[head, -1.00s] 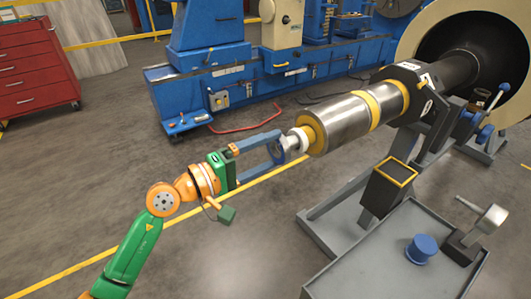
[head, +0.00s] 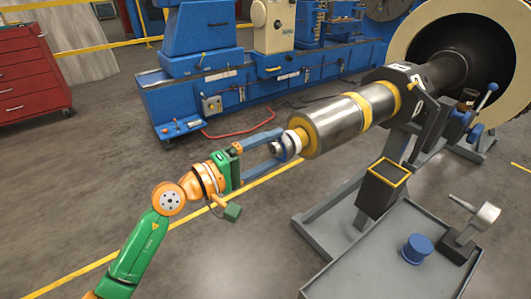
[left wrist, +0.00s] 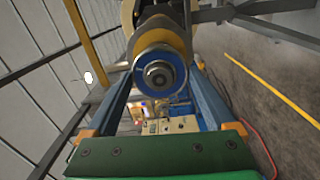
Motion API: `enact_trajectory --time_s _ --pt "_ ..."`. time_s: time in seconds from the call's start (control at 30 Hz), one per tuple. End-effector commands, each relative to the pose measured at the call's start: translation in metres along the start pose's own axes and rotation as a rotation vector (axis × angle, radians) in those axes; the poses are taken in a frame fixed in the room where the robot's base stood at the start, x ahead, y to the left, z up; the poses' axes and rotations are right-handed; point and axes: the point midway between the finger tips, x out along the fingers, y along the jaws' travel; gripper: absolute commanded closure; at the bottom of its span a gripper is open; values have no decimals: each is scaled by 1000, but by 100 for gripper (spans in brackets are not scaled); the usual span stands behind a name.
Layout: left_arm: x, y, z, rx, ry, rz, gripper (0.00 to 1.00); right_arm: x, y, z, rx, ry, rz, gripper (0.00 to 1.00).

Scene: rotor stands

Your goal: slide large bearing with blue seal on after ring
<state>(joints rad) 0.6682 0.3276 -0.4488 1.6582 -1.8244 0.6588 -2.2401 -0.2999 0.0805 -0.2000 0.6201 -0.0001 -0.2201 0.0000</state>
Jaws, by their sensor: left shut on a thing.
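The rotor shaft (head: 334,128) is a steel cylinder with yellow bands, its stepped free end pointing left toward my left arm. The large bearing with blue seal (head: 291,146) is around this narrow end, left of the yellow end collar (head: 302,135). My left gripper (head: 284,146) is shut on the bearing, one long blue finger on each side. In the left wrist view the blue seal (left wrist: 161,54) rings the shaft's round end face (left wrist: 159,75). A pale section shows between bearing and collar; I cannot tell whether it is the ring. My right gripper is not in view.
A grey bench (head: 345,270) at lower right holds a blue cylinder (head: 417,248) and a stand with a metal head (head: 487,215). A dark yellow-rimmed box (head: 385,188) stands beside it.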

Motion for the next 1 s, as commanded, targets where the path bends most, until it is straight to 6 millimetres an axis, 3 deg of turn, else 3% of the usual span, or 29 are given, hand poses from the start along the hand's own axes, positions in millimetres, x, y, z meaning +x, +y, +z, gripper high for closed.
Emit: enact_trajectory --time_s 1.0 --pt "14 -1 1 2 -1 0 60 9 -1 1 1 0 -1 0"
